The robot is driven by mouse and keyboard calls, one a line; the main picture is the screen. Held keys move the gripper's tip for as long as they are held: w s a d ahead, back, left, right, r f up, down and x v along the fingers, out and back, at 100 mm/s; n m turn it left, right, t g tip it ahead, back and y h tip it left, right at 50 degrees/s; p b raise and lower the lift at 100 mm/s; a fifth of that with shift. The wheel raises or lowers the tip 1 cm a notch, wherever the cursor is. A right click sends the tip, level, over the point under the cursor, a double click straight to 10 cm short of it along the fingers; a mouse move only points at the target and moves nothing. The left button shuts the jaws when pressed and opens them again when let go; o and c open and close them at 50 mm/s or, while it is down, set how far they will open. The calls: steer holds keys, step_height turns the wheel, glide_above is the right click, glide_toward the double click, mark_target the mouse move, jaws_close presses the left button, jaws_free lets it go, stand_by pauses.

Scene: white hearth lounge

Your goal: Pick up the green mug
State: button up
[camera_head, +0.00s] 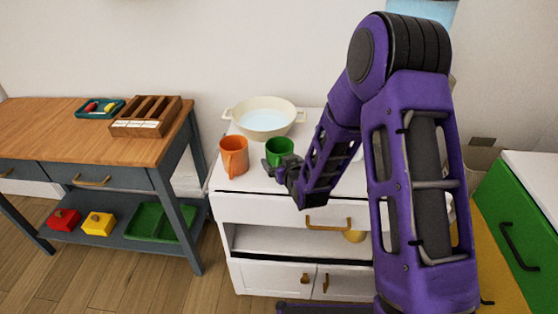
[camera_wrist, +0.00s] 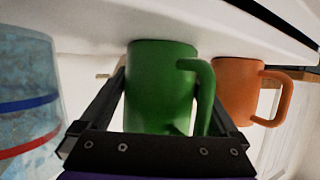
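The green mug (camera_head: 280,148) stands on the white cabinet top, just right of the orange mug (camera_head: 233,157). My gripper (camera_head: 274,170) is low over the cabinet top at the near side of the green mug and hides its lower part. In the wrist view, which appears upside down, the green mug (camera_wrist: 155,85) lies between the two spread fingers of my gripper (camera_wrist: 161,80). Its handle points right, near the right finger. I cannot tell whether either finger touches it. The orange mug (camera_wrist: 237,88) is beside it there, outside the fingers.
A cream two-handled pan (camera_head: 265,130) sits behind the mugs. A clear striped vessel (camera_wrist: 28,100) is close to the left finger in the wrist view. My arm hides the cabinet's right side. A wooden workbench (camera_head: 60,130) stands left, with a slotted wooden box (camera_head: 146,116).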

steer(key=c, duration=1.2)
steer(key=shift+r, duration=0.1)
